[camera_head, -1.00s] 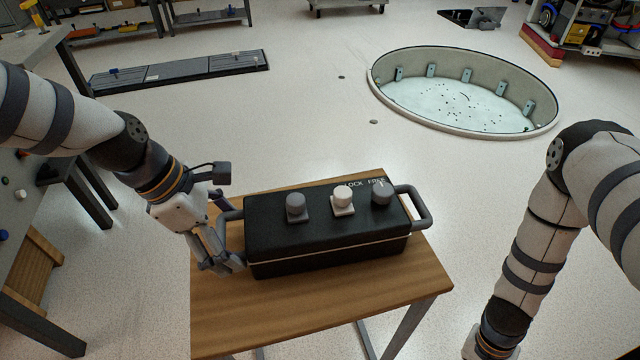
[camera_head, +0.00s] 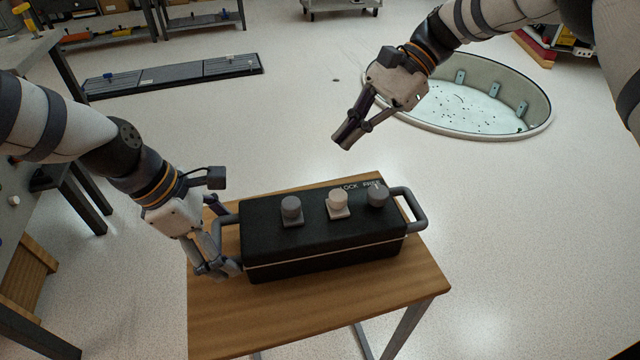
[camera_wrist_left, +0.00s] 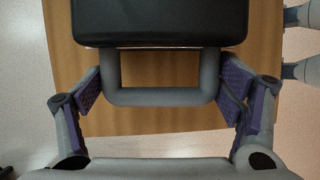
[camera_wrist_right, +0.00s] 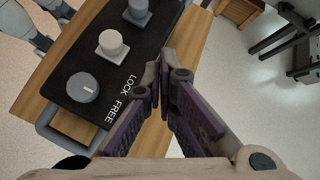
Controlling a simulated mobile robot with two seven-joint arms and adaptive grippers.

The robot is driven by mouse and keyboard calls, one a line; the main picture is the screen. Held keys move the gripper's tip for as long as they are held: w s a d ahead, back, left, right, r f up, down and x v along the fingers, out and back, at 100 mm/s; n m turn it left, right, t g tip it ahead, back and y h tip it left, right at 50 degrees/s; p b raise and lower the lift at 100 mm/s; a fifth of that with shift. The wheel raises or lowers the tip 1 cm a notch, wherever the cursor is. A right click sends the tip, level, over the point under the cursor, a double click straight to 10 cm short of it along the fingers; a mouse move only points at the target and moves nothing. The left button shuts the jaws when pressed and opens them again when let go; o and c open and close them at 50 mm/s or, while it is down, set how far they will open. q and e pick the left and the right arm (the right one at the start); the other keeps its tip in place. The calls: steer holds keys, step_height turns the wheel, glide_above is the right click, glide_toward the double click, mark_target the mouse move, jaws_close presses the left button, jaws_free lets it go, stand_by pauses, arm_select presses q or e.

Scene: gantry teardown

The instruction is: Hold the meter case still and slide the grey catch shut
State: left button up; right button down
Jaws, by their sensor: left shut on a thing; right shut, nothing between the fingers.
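The black meter case (camera_head: 325,240) lies on a small wooden table. Its top carries a grey knob on a square base (camera_head: 291,210), a white knob on a square base (camera_head: 338,204) and a round grey knob (camera_head: 377,196) by the word FREE. I cannot tell which grey part is the catch. My left gripper (camera_head: 226,245) is shut on the case's left handle (camera_wrist_left: 160,97), with its pads against both sides. My right gripper (camera_head: 347,141) is shut and empty, above and behind the case; in the right wrist view its fingertips (camera_wrist_right: 160,75) meet beside the case.
The wooden table (camera_head: 300,310) has bare top in front of the case. A second handle (camera_head: 418,210) sticks out at the case's right end. A round pit (camera_head: 480,130) lies in the floor behind, and a dark floor panel (camera_head: 170,75) lies at the back left.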

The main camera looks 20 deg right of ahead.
steer(key=s+r, duration=0.1)
steer(key=s+r+g+h, duration=0.1)
steer(key=shift+s+a+r+m+g, duration=0.1)
steer(key=shift+s+a+m+g, duration=0.05)
steer(key=shift+s+m+g, duration=0.2)
glide_toward(304, 205)
steer(key=s+a+f, duration=0.1)
steer(key=a, duration=0.1)
steer(key=s+a+f, duration=0.2)
steer(key=shift+s+f, duration=0.15)
steer(key=shift+a, duration=1.4)
